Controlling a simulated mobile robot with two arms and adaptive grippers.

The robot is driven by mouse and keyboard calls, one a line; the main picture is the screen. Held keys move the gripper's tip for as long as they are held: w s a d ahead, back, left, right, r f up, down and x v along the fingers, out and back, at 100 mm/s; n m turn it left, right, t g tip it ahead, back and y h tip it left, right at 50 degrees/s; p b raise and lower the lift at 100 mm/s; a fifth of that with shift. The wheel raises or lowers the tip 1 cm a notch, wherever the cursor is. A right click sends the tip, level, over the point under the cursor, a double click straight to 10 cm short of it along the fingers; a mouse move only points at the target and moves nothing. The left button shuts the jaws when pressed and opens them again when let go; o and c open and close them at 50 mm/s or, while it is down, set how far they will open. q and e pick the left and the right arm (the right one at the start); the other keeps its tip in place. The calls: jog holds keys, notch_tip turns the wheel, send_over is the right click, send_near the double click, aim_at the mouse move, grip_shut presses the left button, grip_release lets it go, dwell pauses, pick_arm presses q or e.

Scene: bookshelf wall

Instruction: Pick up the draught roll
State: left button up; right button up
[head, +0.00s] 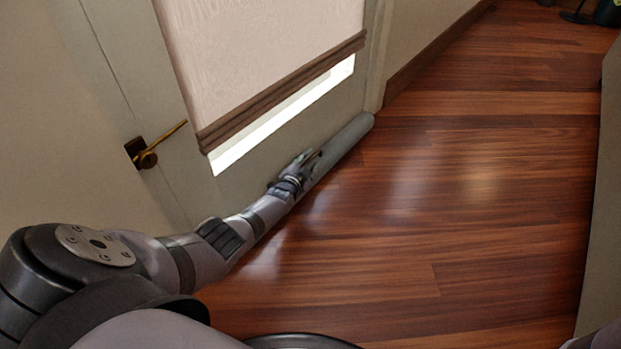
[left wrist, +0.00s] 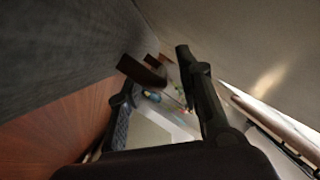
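The draught roll (head: 347,140) is a long grey cylinder lying on the floor along the foot of the door. Its far end shows near the door frame; its near part is hidden behind my left arm. My left gripper (head: 312,158) is at the roll, over its visible middle stretch. In the left wrist view the roll (left wrist: 70,45) fills the upper left as a close grey fabric surface. The fingers of the left gripper (left wrist: 157,78) stand apart with nothing visible between them. I cannot tell whether they touch the roll. My right gripper is out of view.
The pale door (head: 190,190) with a brass handle (head: 147,158) and a blind (head: 265,60) stands close on the left. The wooden floor (head: 450,200) to the right is clear. A pale panel (head: 606,210) bounds the right edge.

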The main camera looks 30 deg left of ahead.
pick_arm(q)
jog(key=shift+w, duration=0.1)
jog(key=shift+c, duration=0.6)
grip_shut()
dwell(0.4)
jog(key=shift+r, duration=0.2)
